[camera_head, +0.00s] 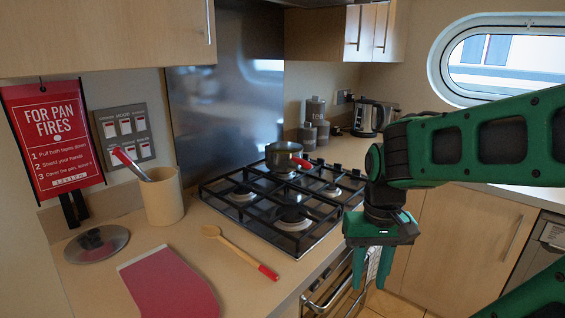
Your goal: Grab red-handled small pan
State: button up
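A small metal pan (283,155) with a red handle (301,163) stands on the far part of the black gas hob (290,203). Its handle points to the right and toward me. My gripper (370,268) hangs in front of the hob's right front side, pointing down, apart from the pan. Its two green fingers are spread, with nothing seen between them.
Oven front (335,291) is below the hob.

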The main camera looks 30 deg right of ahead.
aim_at(280, 157)
jog(key=u, duration=2.25)
jog(key=k, duration=1.4)
jog(key=z, duration=1.7)
jog(key=i, duration=1)
jog(key=z, duration=0.05)
